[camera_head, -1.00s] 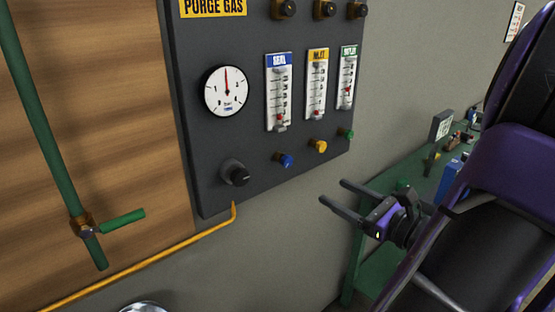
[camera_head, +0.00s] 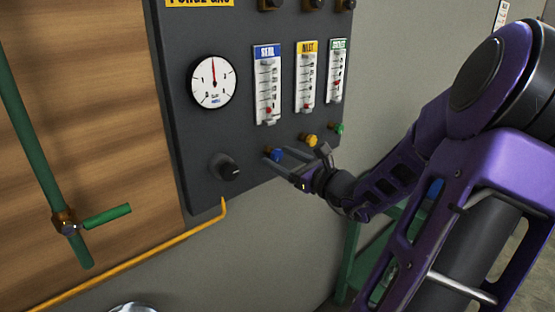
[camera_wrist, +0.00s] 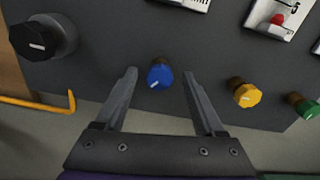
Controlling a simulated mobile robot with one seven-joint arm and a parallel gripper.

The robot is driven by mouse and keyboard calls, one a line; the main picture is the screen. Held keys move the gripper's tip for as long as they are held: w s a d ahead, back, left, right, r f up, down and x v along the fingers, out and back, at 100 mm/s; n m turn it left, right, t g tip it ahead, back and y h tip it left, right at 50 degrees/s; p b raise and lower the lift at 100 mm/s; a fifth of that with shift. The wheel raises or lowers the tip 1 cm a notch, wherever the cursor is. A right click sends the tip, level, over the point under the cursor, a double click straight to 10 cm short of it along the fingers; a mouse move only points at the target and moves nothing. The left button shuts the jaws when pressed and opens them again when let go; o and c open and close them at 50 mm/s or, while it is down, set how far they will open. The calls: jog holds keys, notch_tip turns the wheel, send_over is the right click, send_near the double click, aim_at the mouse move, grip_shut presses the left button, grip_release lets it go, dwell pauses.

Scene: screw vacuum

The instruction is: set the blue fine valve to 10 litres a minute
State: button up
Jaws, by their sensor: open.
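The blue fine valve (camera_head: 276,155) is a small faceted knob low on the dark panel, under the flowmeter labelled SEAL (camera_head: 267,85). In the wrist view the blue knob (camera_wrist: 160,76) has a white pointer mark and lies between my two fingers. My gripper (camera_head: 282,160) is open, with its fingertips near the panel on either side of the knob; I cannot tell whether they touch it. The red float of the SEAL tube (camera_head: 268,110) sits near the bottom of its scale. The scale's figures are too small to read.
A yellow knob (camera_head: 310,140) and a green knob (camera_head: 338,129) sit to the right of the blue one. A black knob (camera_head: 226,168) is to the left, below a round gauge (camera_head: 212,82). A yellow pipe (camera_head: 130,266) runs below the panel.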

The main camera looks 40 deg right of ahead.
jog(key=shift+w, duration=0.7)
grip_shut()
